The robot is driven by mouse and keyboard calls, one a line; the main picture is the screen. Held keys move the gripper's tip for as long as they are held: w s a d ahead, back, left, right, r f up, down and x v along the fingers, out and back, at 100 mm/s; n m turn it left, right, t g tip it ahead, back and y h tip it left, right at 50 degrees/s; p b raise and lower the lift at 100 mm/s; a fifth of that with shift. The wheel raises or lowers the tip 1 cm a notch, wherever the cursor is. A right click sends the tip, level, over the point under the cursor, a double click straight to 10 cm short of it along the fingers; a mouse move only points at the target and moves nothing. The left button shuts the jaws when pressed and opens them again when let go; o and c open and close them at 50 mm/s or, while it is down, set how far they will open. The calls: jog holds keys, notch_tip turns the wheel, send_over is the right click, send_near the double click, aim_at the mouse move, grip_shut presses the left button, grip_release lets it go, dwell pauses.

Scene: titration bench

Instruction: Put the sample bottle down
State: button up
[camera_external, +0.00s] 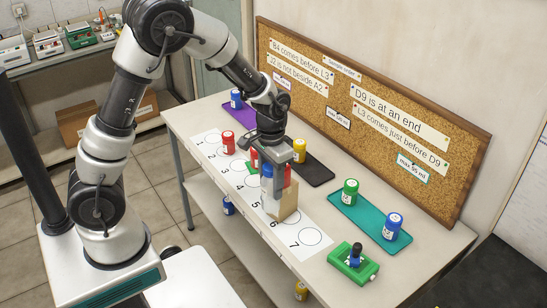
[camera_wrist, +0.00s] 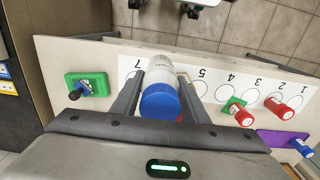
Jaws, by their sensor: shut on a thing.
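The sample bottle in my gripper (camera_wrist: 160,88) has a white body and a blue cap (camera_wrist: 160,102). In the wrist view it sits between the two fingers, cap toward me. In the external view my gripper (camera_external: 274,168) points down over the numbered strip, with the bottle's white body (camera_external: 270,190) around circles 5 and 6. I cannot tell whether its base touches the strip. The white strip (camera_external: 307,249) has numbered circles 1 to 7; circle 7 is empty. A red bottle (camera_external: 228,143) stands near circle 2. Another red-capped bottle (camera_wrist: 242,117) is by a green piece near circle 3.
A wooden block (camera_external: 288,203) with something red above it is beside the held bottle, partly hidden. A yellow bottle (camera_external: 299,150) stands on a black mat; green (camera_external: 349,192) and blue (camera_external: 392,226) bottles stand on a teal mat. A green device (camera_external: 354,263) is at the right. A corkboard (camera_external: 345,90) stands behind.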

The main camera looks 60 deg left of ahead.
dwell(0.3)
notch_tip(320, 180, up, 10)
jog(key=shift+w+r, duration=0.15)
jog(key=shift+r, duration=0.1)
jog(key=w+a+n+b, duration=0.25)
jog(key=w+a, duration=0.25)
jog(key=w, duration=0.3)
jog(key=w+a+n+b, duration=0.1)
jog(key=w+a+b, duration=0.3)
jog(key=w, duration=0.5)
jog(key=shift+m, duration=0.25)
jog(key=shift+s+a+f+p, duration=0.1)
jog(key=shift+a+f+p, duration=0.05)
jog(key=shift+f, duration=3.75)
jog(key=shift+a+f+p, duration=0.2)
jog(key=shift+f, duration=3.75)
jog(key=shift+s+a+f+p, duration=0.1)
jog(key=shift+a+f+p, duration=0.05)
jog(key=shift+f, duration=3.75)
jog(key=shift+f, duration=0.1)
